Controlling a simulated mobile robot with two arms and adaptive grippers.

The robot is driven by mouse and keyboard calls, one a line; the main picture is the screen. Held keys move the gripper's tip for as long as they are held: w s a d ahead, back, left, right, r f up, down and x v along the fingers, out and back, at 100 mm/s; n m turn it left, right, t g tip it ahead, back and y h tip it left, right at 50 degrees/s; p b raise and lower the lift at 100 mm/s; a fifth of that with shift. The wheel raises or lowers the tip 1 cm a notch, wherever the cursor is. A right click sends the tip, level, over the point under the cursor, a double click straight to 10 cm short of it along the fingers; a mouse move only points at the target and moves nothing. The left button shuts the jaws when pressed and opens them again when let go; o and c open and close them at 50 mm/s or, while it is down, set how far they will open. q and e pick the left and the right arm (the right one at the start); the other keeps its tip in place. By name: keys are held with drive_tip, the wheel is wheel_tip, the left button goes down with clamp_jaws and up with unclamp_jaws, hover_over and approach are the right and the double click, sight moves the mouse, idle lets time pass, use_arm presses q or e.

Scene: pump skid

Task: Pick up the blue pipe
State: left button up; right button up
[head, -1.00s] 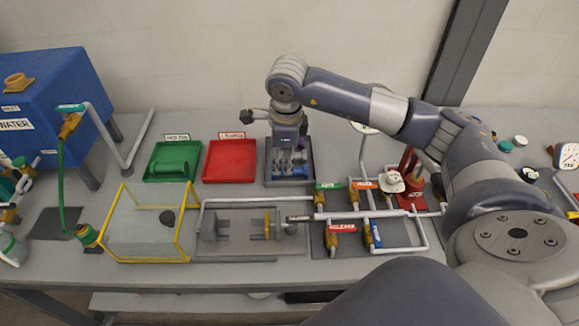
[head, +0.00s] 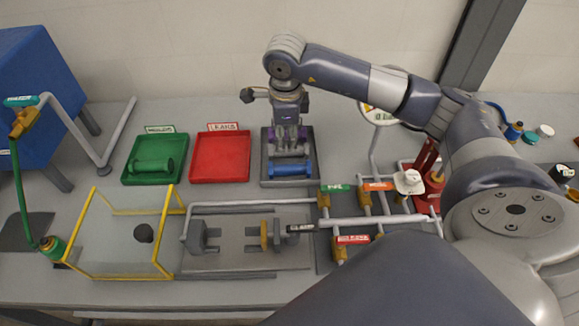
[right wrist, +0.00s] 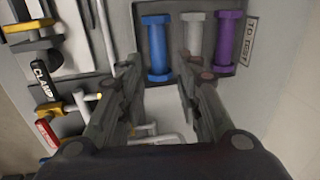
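The blue pipe (head: 290,169) lies along the front of a dark grey tray (head: 264,180) in the head view. It also shows in the right wrist view (right wrist: 158,48), a flanged spool beside a grey pipe (right wrist: 193,32) and a purple pipe (right wrist: 227,38). My right gripper (head: 287,147) points down over this tray and partly hides the other pipes. In the right wrist view its fingers (right wrist: 158,62) are spread with nothing held, the blue pipe showing between and beyond the tips. I cannot tell the remaining height exactly. My left gripper is not in view.
A red tray (head: 220,179) stands empty left of the pipe tray. A green tray (head: 128,177) beside it holds a green pipe (head: 152,166). A yellow-framed clear box (head: 125,276), a clamp fixture (head: 250,258) and valve piping (head: 365,221) stand in front.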

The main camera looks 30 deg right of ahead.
wheel_tip(320, 180, down, 4)
drive_tip(key=b, duration=0.3)
drive_tip(key=p, duration=0.2)
hover_over(284, 166)
drive_tip(key=s, duration=0.1)
wheel_tip(284, 166, down, 5)
drive_tip(key=f, duration=0.1)
drive_tip(key=f+p, duration=0.1)
drive_tip(key=f, duration=0.1)
drive_tip(key=f+p, duration=0.1)
drive_tip(key=shift+w+a+f, duration=0.2)
drive_tip(key=shift+w+f, duration=0.2)
drive_tip(key=shift+d+f, duration=0.1)
drive_tip(key=shift+f, duration=0.2)
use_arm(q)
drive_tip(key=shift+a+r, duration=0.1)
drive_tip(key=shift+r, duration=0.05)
use_arm(e)
drive_tip(key=shift+w+r, duration=0.1)
clamp_jaws()
